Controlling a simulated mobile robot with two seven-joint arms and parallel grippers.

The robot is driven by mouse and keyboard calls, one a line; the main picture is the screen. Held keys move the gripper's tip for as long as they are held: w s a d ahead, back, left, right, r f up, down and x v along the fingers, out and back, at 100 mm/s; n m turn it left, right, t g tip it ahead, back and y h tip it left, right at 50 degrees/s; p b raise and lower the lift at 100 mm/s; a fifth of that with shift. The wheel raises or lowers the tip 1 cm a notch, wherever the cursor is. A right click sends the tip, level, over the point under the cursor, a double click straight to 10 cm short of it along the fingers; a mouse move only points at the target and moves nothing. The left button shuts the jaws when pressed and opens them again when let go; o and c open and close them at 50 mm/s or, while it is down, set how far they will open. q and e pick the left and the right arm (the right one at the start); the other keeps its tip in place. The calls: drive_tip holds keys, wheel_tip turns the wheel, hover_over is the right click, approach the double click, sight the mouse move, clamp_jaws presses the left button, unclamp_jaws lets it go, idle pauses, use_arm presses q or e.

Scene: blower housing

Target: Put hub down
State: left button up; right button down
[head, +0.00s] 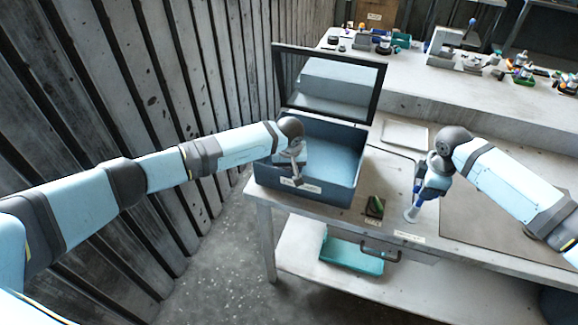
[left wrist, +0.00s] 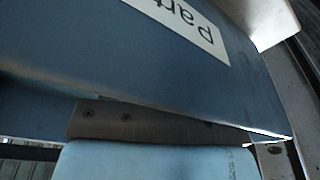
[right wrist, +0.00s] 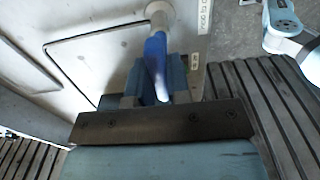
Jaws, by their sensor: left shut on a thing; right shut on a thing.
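My right gripper (head: 418,200) is shut on a blue piece with a pale round end, apparently the hub (head: 411,214). In the right wrist view the blue part (right wrist: 155,65) sits between the fingers, and the pale end (right wrist: 160,14) points away, over or at the worktop. I cannot tell whether it touches. My left gripper (head: 297,178) is at the front wall of the open blue box (head: 335,188), near its label, and seems shut on that wall. The left wrist view shows mostly the blue wall (left wrist: 130,65) and part of its label; the left fingertips are hidden.
The box's framed lid (head: 330,52) stands open. A small green and dark part (head: 375,207) lies on the bench (head: 398,178) between box and right gripper. A pale tray (head: 405,134) lies behind. Several parts stand on the back counter.

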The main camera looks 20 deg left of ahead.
use_arm(q)
drive_tip(key=o, duration=1)
drive_tip(key=shift+f, duration=0.1)
